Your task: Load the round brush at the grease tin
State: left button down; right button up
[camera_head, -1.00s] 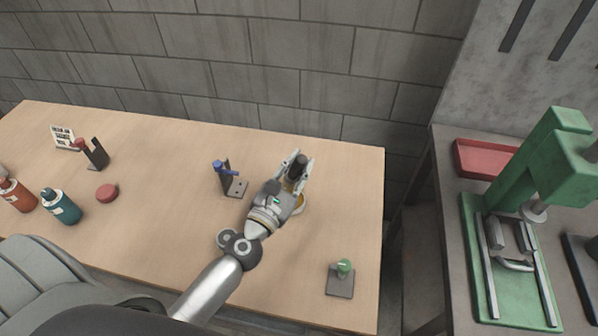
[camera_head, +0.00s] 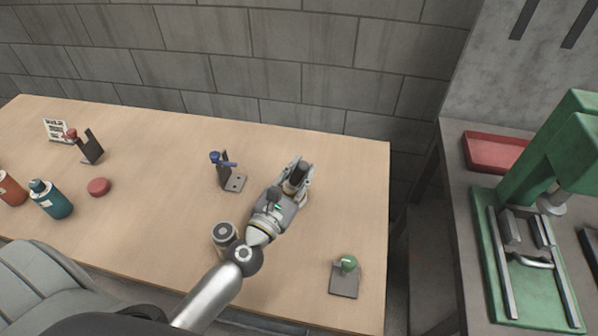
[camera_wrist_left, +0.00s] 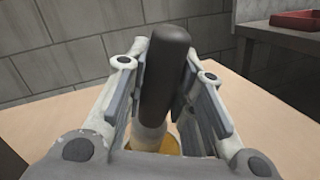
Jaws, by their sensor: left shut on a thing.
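My left gripper (camera_head: 296,178) is shut on the round brush over the right part of the wooden table. The brush's dark handle (camera_wrist_left: 166,75) stands up between the fingers in the left wrist view, slightly tilted. A pale part of the brush (camera_wrist_left: 150,135) shows below the handle. Amber grease in the tin (camera_wrist_left: 167,145) shows low between the fingers, beneath the brush. The bristles are hidden, so I cannot tell whether they touch the grease. My gripper mostly covers the tin in the head view. My right gripper is not in view.
A blue-topped holder (camera_head: 226,170) stands left of my gripper, and a green-knobbed plate (camera_head: 345,275) lies at the front right. Teal (camera_head: 50,199) and red (camera_head: 10,188) bottles stand at left. A green press (camera_head: 545,170) occupies the right bench.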

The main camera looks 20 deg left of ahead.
pick_arm(q)
jog(key=shift+f+b, duration=0.7)
jog(key=shift+f, duration=0.1)
dwell(1.5)
notch_tip(320, 180, up, 7)
jog(key=p, duration=0.7)
jog(key=shift+r, duration=0.2)
jog(key=shift+f, duration=0.1)
dwell(0.5)
